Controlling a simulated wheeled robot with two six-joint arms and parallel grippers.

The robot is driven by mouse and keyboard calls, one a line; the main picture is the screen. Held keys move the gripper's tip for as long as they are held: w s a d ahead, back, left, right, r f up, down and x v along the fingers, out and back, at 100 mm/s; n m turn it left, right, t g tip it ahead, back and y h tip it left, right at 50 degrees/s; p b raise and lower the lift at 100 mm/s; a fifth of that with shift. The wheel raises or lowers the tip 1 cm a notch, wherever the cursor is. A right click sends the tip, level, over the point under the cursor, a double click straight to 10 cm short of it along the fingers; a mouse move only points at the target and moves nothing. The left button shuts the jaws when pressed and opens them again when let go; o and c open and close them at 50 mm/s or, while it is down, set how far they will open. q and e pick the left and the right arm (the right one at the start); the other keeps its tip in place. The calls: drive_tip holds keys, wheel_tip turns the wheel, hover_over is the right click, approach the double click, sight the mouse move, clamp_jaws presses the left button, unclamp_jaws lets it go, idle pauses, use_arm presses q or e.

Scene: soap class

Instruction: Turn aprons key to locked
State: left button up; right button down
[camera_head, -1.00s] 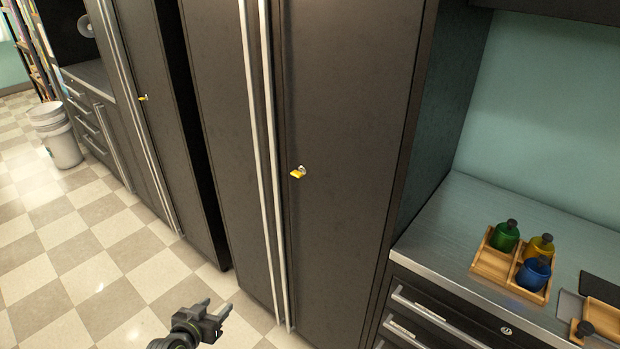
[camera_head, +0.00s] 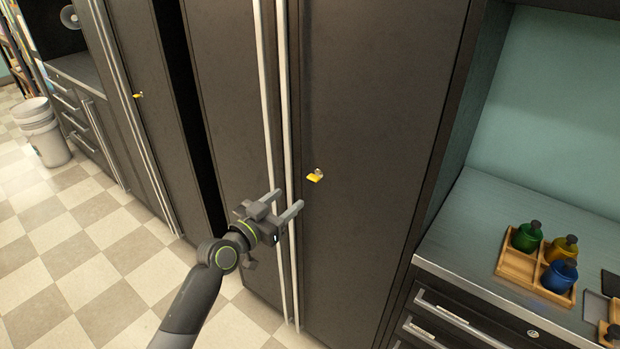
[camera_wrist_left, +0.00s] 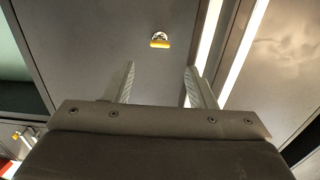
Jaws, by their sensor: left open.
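A yellow key (camera_head: 315,177) sits in a round silver lock on the right door of the near dark cabinet (camera_head: 370,120), just right of the long handles. The key's yellow bow points sideways to the left and slightly down in the head view. In the left wrist view the key (camera_wrist_left: 160,41) shows ahead, between and beyond the fingertips. My left gripper (camera_head: 285,201) is open and empty, in front of the handles, a little below and left of the key, apart from it. No lettering naming the cabinet is readable. My right gripper is not in view.
Two long vertical handles (camera_head: 290,240) run beside the key. Another dark cabinet with a yellow key (camera_head: 138,95) stands at the left. At the right, a metal counter holds a wooden tray (camera_head: 516,266) with green, yellow and blue bottles. Checkered floor is open at the left.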

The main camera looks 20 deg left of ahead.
use_arm(q)
drive_tip(key=x, duration=1)
drive_tip(key=shift+p, duration=0.45)
drive_tip(key=shift+c, duration=0.4)
clamp_jaws()
